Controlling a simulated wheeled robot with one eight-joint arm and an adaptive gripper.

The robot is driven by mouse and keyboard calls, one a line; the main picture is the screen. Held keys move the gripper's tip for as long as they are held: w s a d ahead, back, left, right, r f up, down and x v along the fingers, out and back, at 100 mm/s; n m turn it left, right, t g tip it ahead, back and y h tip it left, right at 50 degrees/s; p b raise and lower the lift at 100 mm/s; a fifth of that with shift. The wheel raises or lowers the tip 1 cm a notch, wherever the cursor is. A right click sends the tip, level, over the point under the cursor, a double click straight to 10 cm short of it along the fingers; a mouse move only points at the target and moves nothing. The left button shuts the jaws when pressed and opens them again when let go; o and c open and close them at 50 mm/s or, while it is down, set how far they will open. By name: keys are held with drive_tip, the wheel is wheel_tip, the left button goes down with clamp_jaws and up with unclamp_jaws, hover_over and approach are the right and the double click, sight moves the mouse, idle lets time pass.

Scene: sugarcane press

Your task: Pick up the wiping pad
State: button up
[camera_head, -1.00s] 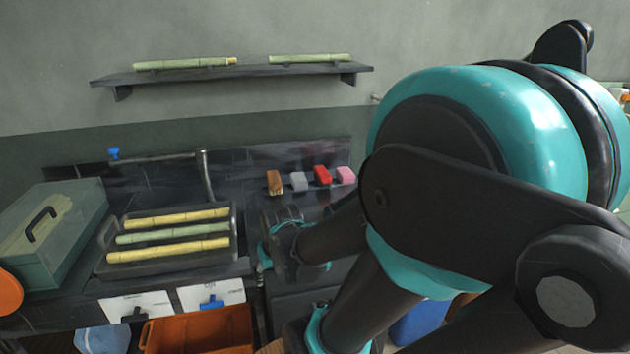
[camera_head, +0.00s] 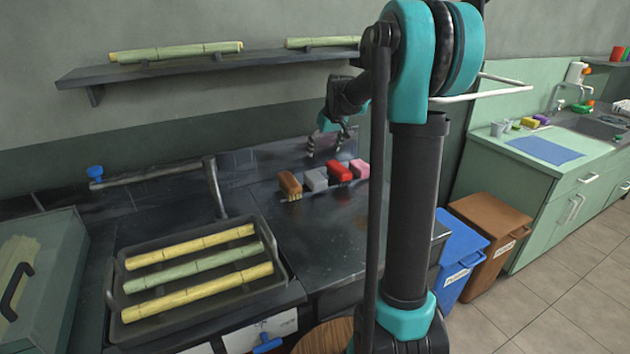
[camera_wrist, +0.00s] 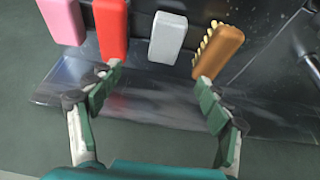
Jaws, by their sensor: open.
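Four blocks stand in a row on the dark counter: a brown brush with pale bristles (camera_head: 290,185), a grey block (camera_head: 316,180), a red block (camera_head: 339,172) and a pink block (camera_head: 359,168). I cannot tell for sure which is the wiping pad. In the wrist view the pink block (camera_wrist: 62,20), red block (camera_wrist: 110,28), grey block (camera_wrist: 168,38) and brush (camera_wrist: 218,52) run left to right. My gripper (camera_head: 328,148) is open and empty above the row's wall side. In the wrist view its fingertips (camera_wrist: 158,76) reach toward the red block and the brush, with the grey block between them.
A tray (camera_head: 285,262) with three cane stalks lies left of the blocks, below a pipe (camera_head: 150,173). A shelf (camera_head: 240,62) with cane hangs on the wall above. A green counter (camera_head: 480,160) and bins (camera_head: 490,225) stand at right. The counter before the blocks is clear.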

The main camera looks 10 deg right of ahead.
approach(315, 176)
drive_tip(key=x, duration=0.5)
drive_tip(key=shift+w+d, duration=0.25)
drive_tip(key=x, duration=0.4)
drive_tip(key=shift+s+a+f, duration=0.25)
drive_tip(key=shift+a+f, duration=0.05)
drive_tip(key=shift+w+f, duration=0.15)
drive_tip(key=shift+f, duration=0.3)
drive_tip(key=shift+f, duration=0.2)
drive_tip(key=c, duration=1.2)
drive_tip(key=shift+r, duration=0.15)
drive_tip(key=shift+c, duration=0.2)
wheel_tip(315, 176, up, 10)
drive_tip(key=shift+r, duration=0.1)
